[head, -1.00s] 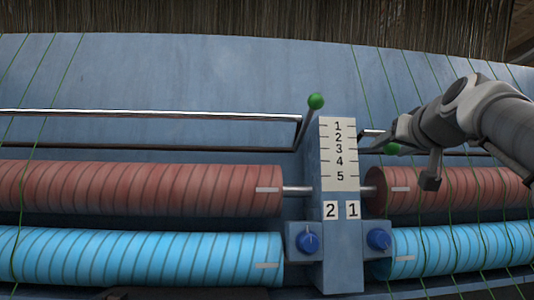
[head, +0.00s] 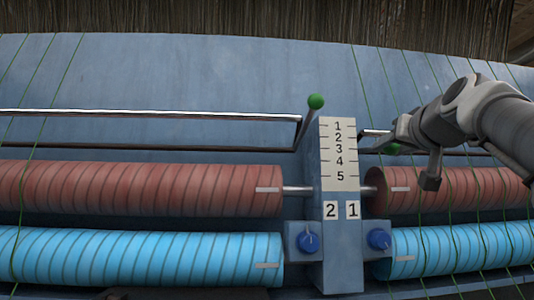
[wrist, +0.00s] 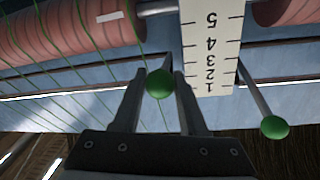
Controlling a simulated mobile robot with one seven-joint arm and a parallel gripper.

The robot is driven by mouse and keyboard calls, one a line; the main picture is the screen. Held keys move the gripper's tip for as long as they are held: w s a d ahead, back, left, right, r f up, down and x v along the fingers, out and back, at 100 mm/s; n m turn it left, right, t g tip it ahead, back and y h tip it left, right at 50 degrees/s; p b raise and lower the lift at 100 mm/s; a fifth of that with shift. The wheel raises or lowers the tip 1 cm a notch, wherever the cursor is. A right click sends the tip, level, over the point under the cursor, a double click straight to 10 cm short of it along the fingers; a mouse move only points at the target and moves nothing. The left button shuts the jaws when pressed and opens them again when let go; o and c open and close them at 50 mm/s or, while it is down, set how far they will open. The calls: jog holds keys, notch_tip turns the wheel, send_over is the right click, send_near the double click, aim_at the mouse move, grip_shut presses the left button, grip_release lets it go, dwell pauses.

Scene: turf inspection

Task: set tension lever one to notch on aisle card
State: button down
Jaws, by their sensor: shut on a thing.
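Tension lever one has a green knob (head: 393,150) on the right of the post labelled 1, around the height of the 3 mark in the head view. My gripper (wrist: 158,88) is shut on lever one, with the green knob showing between its fingers in the wrist view. The white notch scale (head: 339,153) runs from 1 at the top to 5 at the bottom; it appears upside down in the wrist view (wrist: 211,45). I cannot read lever one's exact notch. I cannot make out an aisle card in these views.
Lever two, with a green knob (head: 316,101), stands higher on the post's left. Blue dials (head: 309,241) and (head: 379,239) sit low on the post (head: 340,258). Red rollers (head: 140,188) and blue rollers (head: 140,257) flank it. Thin green threads cross the rollers.

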jog(key=shift+r, duration=0.1)
dwell(0.5)
notch_tip(320, 180, up, 5)
jog(key=p, duration=0.3)
jog(key=shift+s, duration=0.1)
jog(key=shift+f, duration=0.25)
jog(key=shift+c, duration=2.3)
grip_release()
jog(key=shift+f, duration=0.1)
jog(key=s+a+b, duration=0.1)
jog(key=s+b, duration=0.2)
jog(key=s, duration=1.4)
jog(key=shift+s+b, duration=0.2)
jog(key=shift+b, duration=0.2)
